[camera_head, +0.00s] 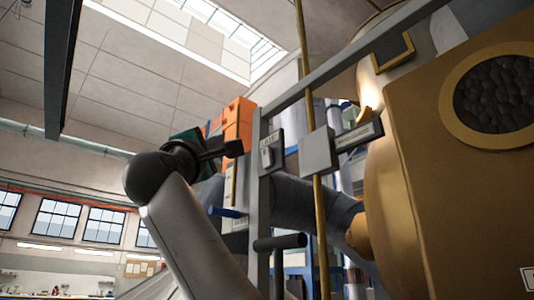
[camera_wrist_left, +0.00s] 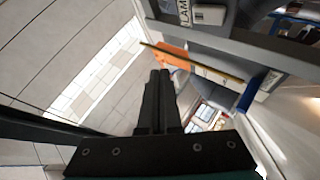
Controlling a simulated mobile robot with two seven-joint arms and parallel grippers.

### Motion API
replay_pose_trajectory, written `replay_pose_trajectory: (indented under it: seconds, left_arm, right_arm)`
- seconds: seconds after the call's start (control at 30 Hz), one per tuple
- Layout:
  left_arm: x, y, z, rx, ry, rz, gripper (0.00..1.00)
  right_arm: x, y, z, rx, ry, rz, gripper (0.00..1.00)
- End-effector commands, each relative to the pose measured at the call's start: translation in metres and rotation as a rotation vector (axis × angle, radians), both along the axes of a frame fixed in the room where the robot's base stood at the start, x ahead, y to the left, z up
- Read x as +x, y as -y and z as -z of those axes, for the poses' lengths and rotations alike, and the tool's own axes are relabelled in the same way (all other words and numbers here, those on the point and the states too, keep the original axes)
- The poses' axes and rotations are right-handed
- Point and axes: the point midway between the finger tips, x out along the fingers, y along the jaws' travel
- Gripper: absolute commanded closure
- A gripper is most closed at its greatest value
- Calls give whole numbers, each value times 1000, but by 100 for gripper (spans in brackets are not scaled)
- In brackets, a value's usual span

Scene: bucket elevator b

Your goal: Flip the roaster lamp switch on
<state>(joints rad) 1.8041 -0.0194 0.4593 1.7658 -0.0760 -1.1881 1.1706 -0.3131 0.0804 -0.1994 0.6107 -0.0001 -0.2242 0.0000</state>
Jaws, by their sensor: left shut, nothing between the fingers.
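The lamp switch (camera_head: 267,156) is a small pale plate with a rocker, under a label, on a grey upright post in the head view. It also shows at the top of the left wrist view (camera_wrist_left: 208,15), beside the letters LAMP. I cannot tell which way it is flipped. My left gripper (camera_head: 236,148) is shut and empty, just left of the switch in the head view, with a small visible gap. In the left wrist view its closed black fingers (camera_wrist_left: 160,76) point upward, below and left of the switch. My right gripper is not in view.
A grey box (camera_head: 317,152) on a brass rod (camera_head: 322,230) stands right of the switch. A blue handle (camera_head: 225,212) and a black handle (camera_head: 280,243) stick out below. The large brass roaster (camera_head: 440,180) fills the right.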

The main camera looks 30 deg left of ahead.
Motion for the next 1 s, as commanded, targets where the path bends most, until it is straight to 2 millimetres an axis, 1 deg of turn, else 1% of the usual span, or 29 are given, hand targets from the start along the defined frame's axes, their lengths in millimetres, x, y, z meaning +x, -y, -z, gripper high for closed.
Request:
replay_pose_trajectory:
  seconds: [0.03, 0.1, 0.23, 0.4, 0.47, 0.63, 0.73, 0.83, 1.0]
  left_arm:
    - [0, 0, 0, 0, -1, 0, 100]
    - [1, 0, 0, 0, -1, 0, 100]
    - [8, 2, -2, 1, -3, 1, 100]
    - [28, 8, -6, 1, -6, 1, 100]
    - [37, 11, -8, 1, -6, 1, 100]
    - [59, 17, -11, 1, -6, 1, 100]
    - [70, 20, -11, 0, -5, 2, 100]
    - [77, 22, -12, 0, -4, 1, 100]
    - [83, 24, -13, 0, -2, 0, 100]
  right_arm:
    - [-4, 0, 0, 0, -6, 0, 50]
    - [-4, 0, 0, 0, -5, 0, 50]
    - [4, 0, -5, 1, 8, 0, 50]
    - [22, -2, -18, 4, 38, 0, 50]
    - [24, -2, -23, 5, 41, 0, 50]
    - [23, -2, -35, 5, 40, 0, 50]
    - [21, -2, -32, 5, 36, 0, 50]
    - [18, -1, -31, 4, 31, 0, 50]
    - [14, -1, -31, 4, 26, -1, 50]
